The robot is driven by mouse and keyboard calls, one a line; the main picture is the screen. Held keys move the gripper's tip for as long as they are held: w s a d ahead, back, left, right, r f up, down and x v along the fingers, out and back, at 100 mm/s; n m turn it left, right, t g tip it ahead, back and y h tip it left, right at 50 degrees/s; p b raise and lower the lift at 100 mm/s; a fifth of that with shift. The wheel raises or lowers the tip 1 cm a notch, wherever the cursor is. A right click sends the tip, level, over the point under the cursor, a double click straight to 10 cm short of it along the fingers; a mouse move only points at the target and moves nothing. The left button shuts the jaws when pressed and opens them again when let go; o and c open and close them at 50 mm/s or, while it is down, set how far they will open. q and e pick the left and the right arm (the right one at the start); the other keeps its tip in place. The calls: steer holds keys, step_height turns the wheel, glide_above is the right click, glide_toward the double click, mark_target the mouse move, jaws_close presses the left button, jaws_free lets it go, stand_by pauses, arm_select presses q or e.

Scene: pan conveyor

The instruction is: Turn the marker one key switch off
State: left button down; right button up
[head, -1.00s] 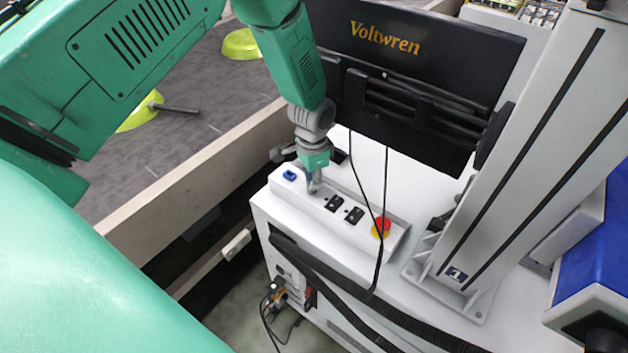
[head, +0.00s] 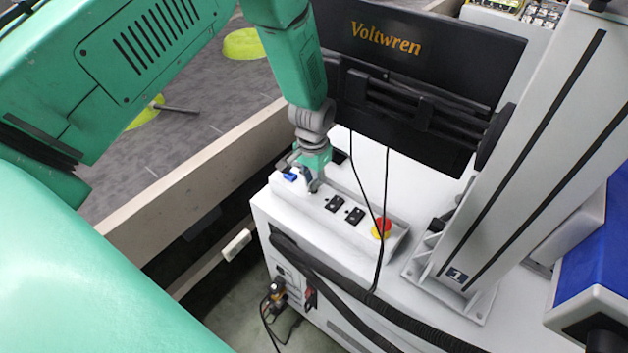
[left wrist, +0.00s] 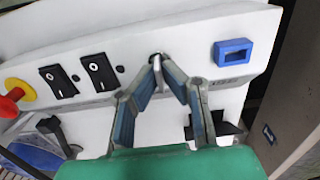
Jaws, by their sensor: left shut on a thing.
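The white control panel (head: 360,232) lies on top of the cabinet. My left gripper (head: 315,188) comes down on it between the blue-framed socket (head: 290,176) and the two black rocker switches (head: 344,209). In the left wrist view the fingertips of my left gripper (left wrist: 160,62) meet on the small key switch (left wrist: 154,56), whose dark edge just shows. The fingers are shut on it and hide most of it. In the head view the key switch is hidden behind the fingers. My right gripper is in neither view.
A red and yellow stop button (head: 381,227) stands on the panel's right end. Thin black cables (head: 385,190) hang across the panel from the Voltwren monitor (head: 420,60). A pale column (head: 520,150) stands to the right, a beige rail (head: 180,190) to the left.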

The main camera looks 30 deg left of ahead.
arm_select(q)
steer(key=c, duration=1.7)
jaws_free()
steer(key=shift+c, duration=0.2)
step_height(320, 180, up, 12)
steer(key=shift+f, duration=0.1)
